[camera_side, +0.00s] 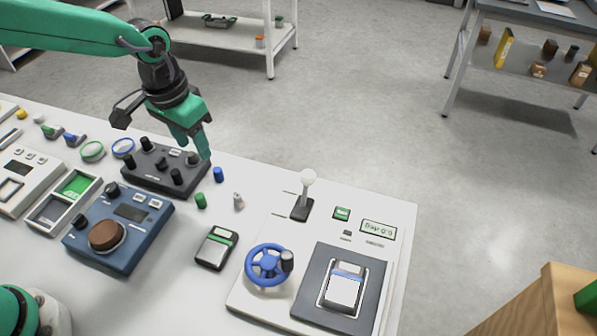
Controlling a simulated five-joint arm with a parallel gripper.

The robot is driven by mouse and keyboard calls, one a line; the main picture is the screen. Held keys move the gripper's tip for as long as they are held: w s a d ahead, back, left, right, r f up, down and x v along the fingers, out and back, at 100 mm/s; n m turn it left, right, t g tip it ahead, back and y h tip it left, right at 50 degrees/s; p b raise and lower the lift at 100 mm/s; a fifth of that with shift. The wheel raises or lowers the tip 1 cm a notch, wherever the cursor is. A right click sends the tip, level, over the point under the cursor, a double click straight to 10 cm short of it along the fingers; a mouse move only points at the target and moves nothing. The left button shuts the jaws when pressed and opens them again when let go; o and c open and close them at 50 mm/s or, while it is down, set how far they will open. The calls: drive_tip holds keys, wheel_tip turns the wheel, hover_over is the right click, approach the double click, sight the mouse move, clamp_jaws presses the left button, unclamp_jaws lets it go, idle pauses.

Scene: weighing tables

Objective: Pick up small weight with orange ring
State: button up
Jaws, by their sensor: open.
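A small grey metal weight (238,203) stands upright on the white table, right of the green cylinder. It is too small in the side view to make out an orange ring on it. My gripper (199,152) is open and points down, above and left of the weight and clear of it. Its green fingers are over the right end of the dark knob panel, and nothing shows between them.
A green cylinder (201,200) and a blue cylinder (218,174) stand close to the weight. The dark knob panel (150,182) is left.

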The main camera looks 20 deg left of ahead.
drive_tip(key=g, duration=0.1)
hover_over(238, 194)
drive_tip(key=shift+m, duration=0.4)
wheel_tip(238, 194, down, 7)
drive_tip(key=shift+s+d+f, duration=0.1)
drive_tip(key=shift+d+f, duration=0.05)
drive_tip(key=shift+f, duration=0.05)
drive_tip(key=shift+f, duration=0.1)
drive_tip(key=shift+f, duration=1.2)
drive_tip(key=shift+f, duration=0.1)
drive_tip(key=shift+a+f, duration=0.2)
drive_tip(key=shift+f, duration=2.3)
drive_tip(key=shift+c, duration=0.3)
clamp_jaws()
